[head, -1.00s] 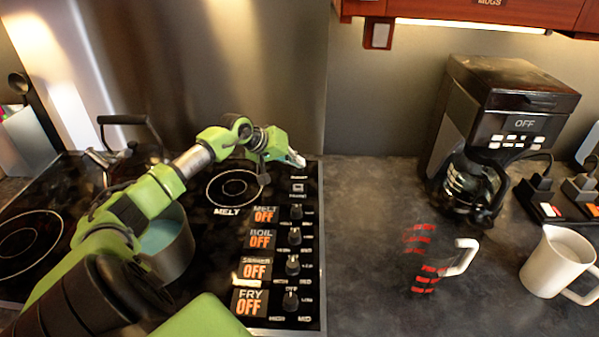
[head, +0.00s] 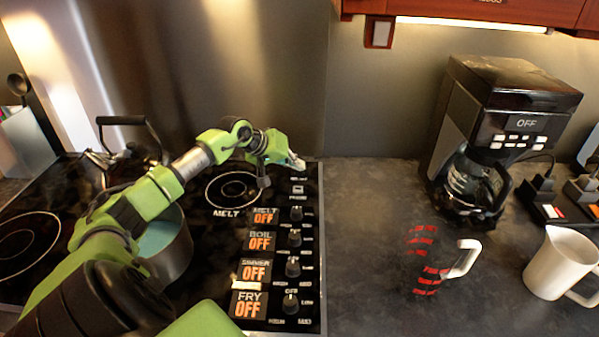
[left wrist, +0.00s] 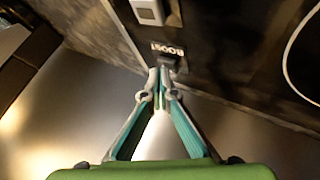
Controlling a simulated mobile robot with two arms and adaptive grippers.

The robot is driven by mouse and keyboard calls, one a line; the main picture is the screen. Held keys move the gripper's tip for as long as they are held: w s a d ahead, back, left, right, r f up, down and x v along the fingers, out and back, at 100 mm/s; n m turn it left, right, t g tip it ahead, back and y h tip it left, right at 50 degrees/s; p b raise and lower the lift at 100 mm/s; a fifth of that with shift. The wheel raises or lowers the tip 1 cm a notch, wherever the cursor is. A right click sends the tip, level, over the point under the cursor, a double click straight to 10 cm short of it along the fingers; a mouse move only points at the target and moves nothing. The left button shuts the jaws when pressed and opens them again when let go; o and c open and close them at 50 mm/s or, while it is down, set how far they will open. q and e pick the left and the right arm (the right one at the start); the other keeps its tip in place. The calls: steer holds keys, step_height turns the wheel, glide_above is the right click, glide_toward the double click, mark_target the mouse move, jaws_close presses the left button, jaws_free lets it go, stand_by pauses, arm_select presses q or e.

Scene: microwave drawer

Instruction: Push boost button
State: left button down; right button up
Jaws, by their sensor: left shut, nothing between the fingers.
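The BOOST label (left wrist: 167,48) shows upside down on the black cooktop panel in the left wrist view. A small dark button (left wrist: 170,60) sits beside it, partly hidden by my fingertips. My left gripper (left wrist: 158,73) is shut and empty, its fingertips at this button. I cannot tell if they touch it. In the head view, my left gripper (head: 297,163) hangs over the top end of the cooktop's control column (head: 297,250) and covers the button there. My right gripper is not in view.
A pale square switch (head: 298,189) lies just below the fingertips, with several dark knobs further down. A pot (head: 170,250) and a kettle (head: 130,145) stand left on the cooktop. The counter holds a striped mug (head: 430,265), a coffee maker (head: 505,120) and a white pitcher (head: 557,262).

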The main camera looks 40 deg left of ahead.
mark_target(297, 172)
arm_select(q)
steer(key=shift+f, duration=0.15)
stand_by(0.3)
steer(key=shift+r, duration=0.7)
step_height(297, 172, up, 6)
steer(key=shift+p, duration=0.45)
steer(key=shift+d+f, duration=0.1)
stand_by(0.3)
